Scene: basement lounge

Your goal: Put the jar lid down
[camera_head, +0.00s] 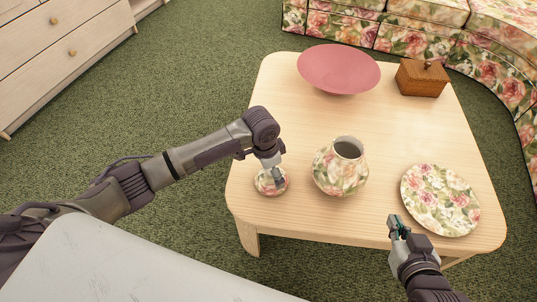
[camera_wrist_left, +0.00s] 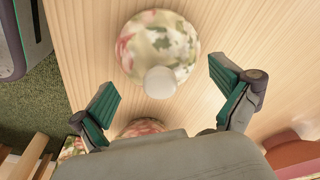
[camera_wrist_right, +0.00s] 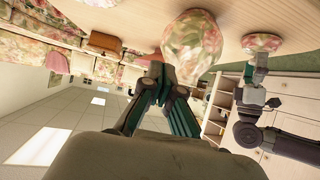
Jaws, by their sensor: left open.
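The jar lid (camera_head: 268,185), floral with a pale knob, rests on the light wooden table at its left edge. In the left wrist view the lid (camera_wrist_left: 150,38) lies flat with its white knob facing me. My left gripper (camera_head: 275,178) is over the lid, with its fingers (camera_wrist_left: 167,88) spread apart and clear of it. The floral jar (camera_head: 336,176) stands upright and uncovered to the right of the lid; it also shows in the right wrist view (camera_wrist_right: 192,45). My right gripper (camera_head: 398,228) is at the front edge of the table, fingertips together and empty.
A floral plate (camera_head: 440,200) lies at the right of the table (camera_head: 300,215). A pink bowl (camera_head: 338,68) and a wooden box (camera_head: 422,78) stand at the back. Floral sofas (camera_head: 410,38) are behind the table.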

